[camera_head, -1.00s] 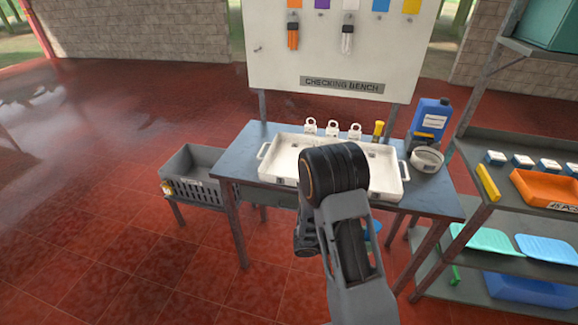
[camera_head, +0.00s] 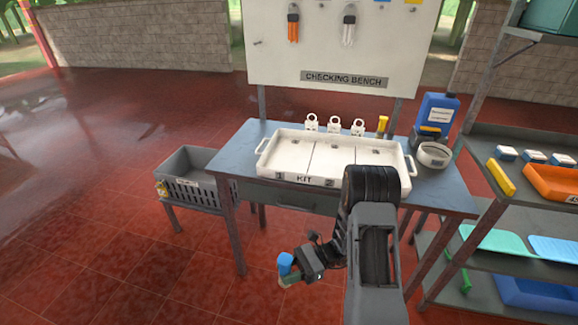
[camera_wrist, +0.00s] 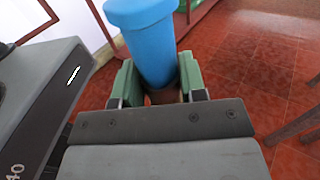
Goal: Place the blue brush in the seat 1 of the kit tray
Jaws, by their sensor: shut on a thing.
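The blue brush (camera_head: 285,262) is held low in front of the bench; its blue part also fills the top middle of the wrist view (camera_wrist: 145,35). My gripper (camera_head: 289,279) is shut on it, with a green fingertip on each side in the wrist view (camera_wrist: 158,88). The brush's lower part is hidden between the jaws. The white kit tray (camera_head: 304,180) lies on the bench, above and to the right of my gripper in the picture. Its left compartment, seat 1 (camera_head: 290,155), looks empty.
Several things stand behind the tray on the bench (camera_head: 246,142): white tags (camera_head: 335,127), a yellow-topped item (camera_head: 382,125) and a blue jug (camera_head: 437,112). A white bowl (camera_head: 433,156) is at right. A grey crate (camera_head: 190,165) stands left. A shelf rack (camera_head: 470,212) is at right.

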